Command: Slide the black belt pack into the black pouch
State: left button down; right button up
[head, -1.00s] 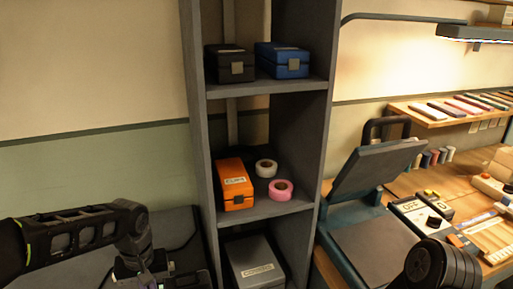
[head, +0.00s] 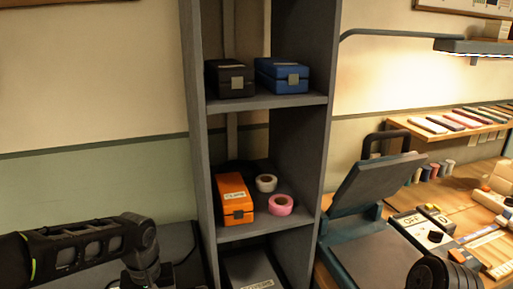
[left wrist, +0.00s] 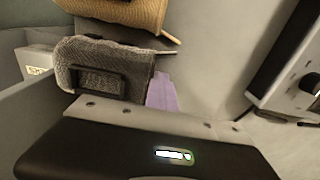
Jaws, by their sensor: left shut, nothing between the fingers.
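In the left wrist view, a dark grey knitted pouch (left wrist: 135,62) with a black rectangular patch on its front sits at upper left. It looks like the black pouch. A tan pouch (left wrist: 125,10) is above it and a lavender one (left wrist: 161,94) partly behind it. A black housing with a small lit display and green light (left wrist: 120,160) fills the bottom; I cannot tell for certain whether it is the belt pack or mine. My left gripper is shut and empty; its fingertips are not clearly seen. My right gripper is out of view.
A grey shelf unit (head: 201,150) holds a black case (head: 222,80), a blue case (head: 275,70), an orange case (head: 234,192) and two tape rolls. A wooden desk (head: 460,182) with several items stands at right. In the left wrist view, a black-and-white device (left wrist: 290,70) is at right.

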pick_arm(q)
jog(key=shift+s+d+f, duration=0.1)
jog(key=shift+d+f, duration=0.2)
jog(key=shift+d, duration=0.05)
jog(key=shift+s+a+f, duration=0.1)
jog(key=shift+s+a, duration=0.05)
jog(key=shift+a, duration=0.35)
jog(key=shift+s+a+f, duration=0.1)
jog(key=shift+a, duration=0.45)
jog(key=shift+r, duration=0.1)
jog(key=shift+s+a+r+p, duration=0.1)
jog(key=shift+a+r+p, duration=0.15)
jog(key=shift+r+p, duration=0.3)
jog(key=shift+a+r+p, duration=0.1)
jog(key=shift+r+p, duration=0.2)
notch_tip(320, 180, up, 7)
jog(key=p, duration=0.4)
jog(key=shift+w+d+f+p, duration=0.15)
jog(key=shift+w+d+p, duration=0.1)
jog(key=shift+d+p, duration=0.05)
jog(key=shift+s, duration=0.1)
